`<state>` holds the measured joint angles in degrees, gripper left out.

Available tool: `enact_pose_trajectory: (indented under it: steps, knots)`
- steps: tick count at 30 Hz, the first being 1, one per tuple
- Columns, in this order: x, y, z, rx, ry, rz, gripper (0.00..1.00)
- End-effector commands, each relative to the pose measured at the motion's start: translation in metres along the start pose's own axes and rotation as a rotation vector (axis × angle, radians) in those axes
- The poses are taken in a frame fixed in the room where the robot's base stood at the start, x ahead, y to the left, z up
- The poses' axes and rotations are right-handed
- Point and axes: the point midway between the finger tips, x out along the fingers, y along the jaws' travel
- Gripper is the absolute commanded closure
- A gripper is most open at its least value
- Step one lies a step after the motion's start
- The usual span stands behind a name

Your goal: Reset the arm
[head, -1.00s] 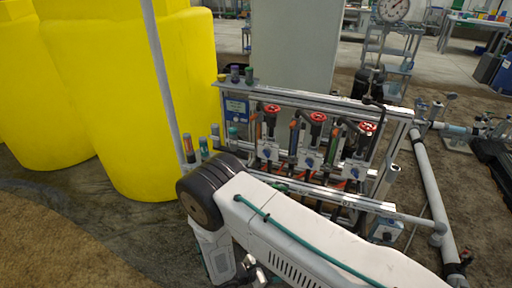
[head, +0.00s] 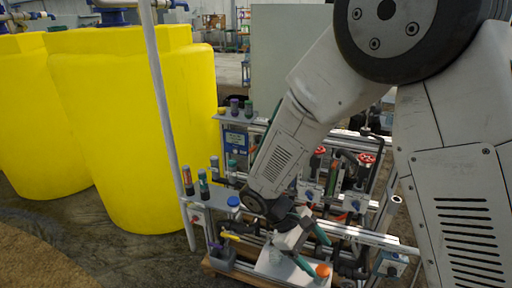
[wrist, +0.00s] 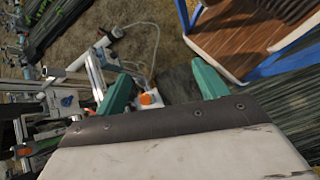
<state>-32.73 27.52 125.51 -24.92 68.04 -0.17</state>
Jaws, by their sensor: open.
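My arm rises at the right of the head view, bends at a raised elbow and reaches down to the front of the skid (head: 345,233). My gripper (head: 316,250) has green fingers and points down toward the front right. In the wrist view its two green fingers (wrist: 162,85) are wide apart with nothing held between them. A white box with an orange cap (head: 322,270) is just beyond the fingers. The orange cap also shows in the wrist view (wrist: 147,99); I cannot tell how far below the fingers it is. My arm hides part of the skid.
Red handwheels (head: 365,160) and grey pipes stand behind my forearm. Yellow tanks (head: 140,130) fill the left, with a grey post (head: 165,110) before them. Several small capped bottles (head: 203,178) stand on the skid's left. A wooden blue-edged platform (wrist: 235,40) shows in the wrist view.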

Motion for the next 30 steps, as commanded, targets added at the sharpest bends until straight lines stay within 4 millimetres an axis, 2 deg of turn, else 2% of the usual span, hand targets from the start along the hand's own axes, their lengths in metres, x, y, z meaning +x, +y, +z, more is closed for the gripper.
enact_pose_trajectory:
  steps: [1, 6, 15, 24, 30]
  knots:
    - [-0.008, 0.005, 0.021, 0.049, 0.031, -0.040, 0.28]
    - [-0.024, 0.008, 0.081, 0.196, 0.123, -0.175, 0.28]
    - [-0.038, 0.000, 0.175, 0.443, 0.314, -0.377, 0.28]
    - [-0.041, -0.016, 0.248, 0.683, 0.538, -0.496, 0.28]
    - [-0.041, -0.016, 0.282, 0.813, 0.662, -0.487, 0.28]
